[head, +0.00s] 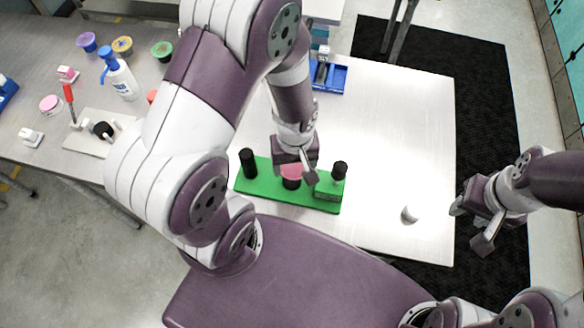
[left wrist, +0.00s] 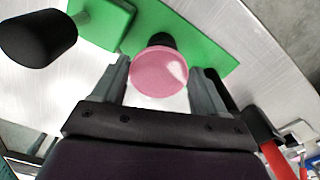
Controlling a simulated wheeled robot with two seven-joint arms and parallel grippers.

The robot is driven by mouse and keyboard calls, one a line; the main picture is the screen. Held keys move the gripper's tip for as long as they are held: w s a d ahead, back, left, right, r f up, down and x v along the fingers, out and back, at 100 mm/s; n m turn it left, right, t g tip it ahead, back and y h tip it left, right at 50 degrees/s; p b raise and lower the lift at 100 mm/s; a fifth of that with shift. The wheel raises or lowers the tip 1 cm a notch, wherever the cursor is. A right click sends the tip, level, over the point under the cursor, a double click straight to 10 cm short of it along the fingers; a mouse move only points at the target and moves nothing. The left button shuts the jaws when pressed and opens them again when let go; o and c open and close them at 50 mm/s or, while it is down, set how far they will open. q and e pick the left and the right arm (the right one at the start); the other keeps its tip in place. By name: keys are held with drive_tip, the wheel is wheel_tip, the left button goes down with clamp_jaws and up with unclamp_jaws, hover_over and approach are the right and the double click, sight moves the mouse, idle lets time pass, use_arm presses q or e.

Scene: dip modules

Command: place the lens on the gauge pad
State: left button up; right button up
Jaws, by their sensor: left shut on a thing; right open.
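A pink disc (left wrist: 159,72), which looks like the lens, sits between the fingers of my left gripper (left wrist: 158,78), which is shut on it. In the head view the disc (head: 291,170) shows just above a short black cylinder (head: 291,184) in the middle of a green base (head: 262,180). The black cylinder, likely the gauge pad, shows partly behind the disc in the left wrist view (left wrist: 161,40). I cannot tell whether disc and cylinder touch. My left gripper (head: 296,172) is over the green base. My right gripper (head: 470,226) is open and empty at the table's right.
Black-topped posts (head: 248,163) (head: 340,170) stand at both ends of the green base. A small white rounded piece (head: 409,214) lies on the light table (head: 400,130). A blue tray (head: 335,76) is at the back. The table's right side is mostly clear.

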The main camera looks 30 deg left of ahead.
sight(293, 169)
use_arm(q)
drive_tip(key=f, duration=0.4)
drive_tip(key=shift+s+a, duration=0.2)
drive_tip(key=shift+s, duration=0.05)
drive_tip(key=shift+w+d+f, duration=0.15)
drive_tip(key=shift+f, duration=0.1)
drive_tip(key=shift+f, duration=0.2)
drive_tip(key=o, duration=0.7)
drive_tip(key=shift+o, duration=0.2)
drive_tip(key=shift+r, duration=0.1)
